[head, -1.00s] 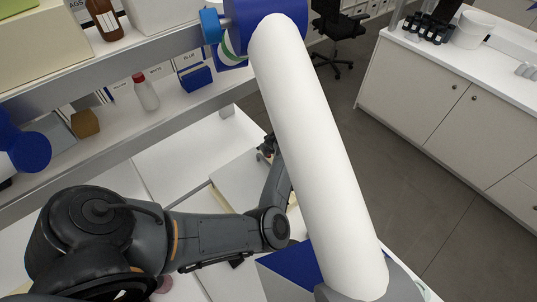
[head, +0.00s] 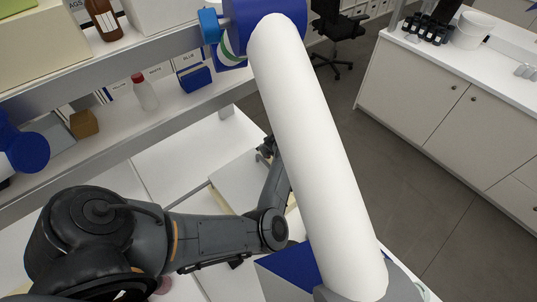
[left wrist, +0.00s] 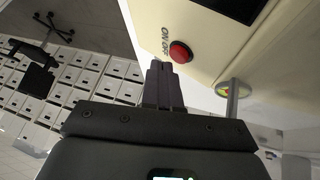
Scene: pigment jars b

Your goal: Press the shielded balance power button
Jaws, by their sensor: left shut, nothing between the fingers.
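In the left wrist view, the cream balance housing (left wrist: 150,20) fills the upper right. It carries a round red power button (left wrist: 180,51) beside the lettering ON/OFF. My left gripper (left wrist: 160,68) is shut and empty. Its fingertips appear just below and left of the button in the picture. I cannot tell whether they touch it. In the head view, my left gripper (head: 266,149) is small at the end of the dark arm, over the white bench. The button does not show there. My right gripper is not in view.
A thick white tube (head: 315,150) with a blue joint (head: 262,20) crosses the head view and hides part of the bench. Shelves at the left hold a brown bottle (head: 104,18), a red-capped bottle (head: 145,94) and boxes. A small metal post (left wrist: 232,100) stands right of the fingers.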

